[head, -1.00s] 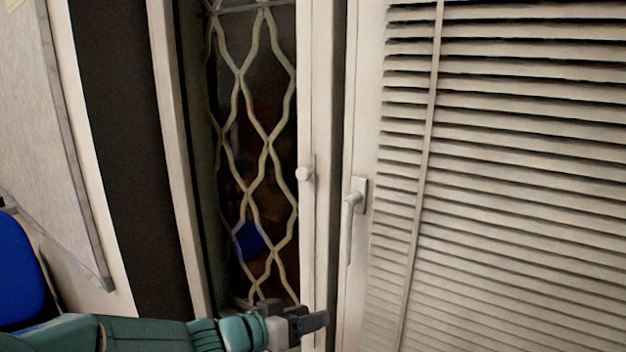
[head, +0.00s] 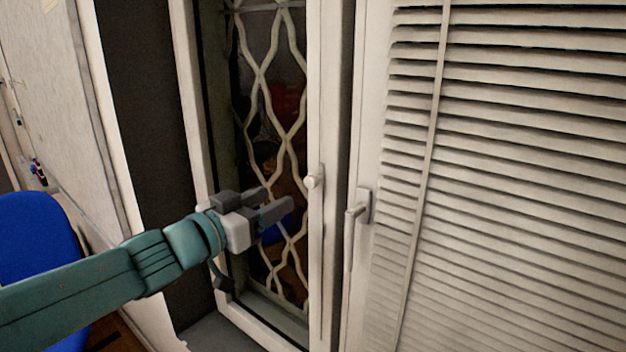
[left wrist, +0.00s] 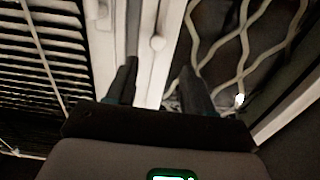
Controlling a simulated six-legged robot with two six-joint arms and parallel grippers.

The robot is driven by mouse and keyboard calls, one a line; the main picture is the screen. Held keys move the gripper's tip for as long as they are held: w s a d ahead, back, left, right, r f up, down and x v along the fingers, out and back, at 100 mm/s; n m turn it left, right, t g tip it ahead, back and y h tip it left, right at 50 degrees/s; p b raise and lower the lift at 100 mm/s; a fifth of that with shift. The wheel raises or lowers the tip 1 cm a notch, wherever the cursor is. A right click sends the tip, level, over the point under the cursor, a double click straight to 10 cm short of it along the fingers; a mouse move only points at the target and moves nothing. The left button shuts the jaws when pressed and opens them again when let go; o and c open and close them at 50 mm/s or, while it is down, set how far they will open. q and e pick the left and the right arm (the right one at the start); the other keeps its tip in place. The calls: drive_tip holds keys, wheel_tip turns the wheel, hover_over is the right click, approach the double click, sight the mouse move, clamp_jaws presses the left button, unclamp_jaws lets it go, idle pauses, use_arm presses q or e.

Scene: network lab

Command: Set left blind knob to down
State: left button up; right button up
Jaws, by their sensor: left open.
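A small pale round knob (head: 314,181) sits on the white frame of the left window in the head view. A pale lever handle (head: 357,210) on the frame to its right points down. My left gripper (head: 277,197) is open and empty, a little left of the round knob and slightly lower in the picture, apart from it. In the left wrist view the knob (left wrist: 157,43) shows beyond the gap between my open fingers (left wrist: 160,68). My right gripper is not in view.
A slatted blind (head: 510,170) covers the right window. A wavy metal grille (head: 262,85) stands behind the left window opening. A blue chair (head: 40,235) is at the left, near a whiteboard (head: 50,80).

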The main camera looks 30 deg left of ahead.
sight(308, 182)
use_arm(q)
drive_tip(key=w, duration=0.7)
drive_tip(key=w+d, duration=0.1)
drive_tip(key=w, duration=0.2)
drive_tip(key=shift+w+p, duration=0.3)
drive_tip(key=shift+w, duration=0.05)
drive_tip(key=shift+w+d+r, duration=0.15)
drive_tip(key=shift+d+r, duration=0.05)
drive_tip(key=shift+w+a+f, duration=0.1)
drive_tip(key=shift+w+f, duration=0.05)
drive_tip(key=shift+w, duration=0.1)
clamp_jaws()
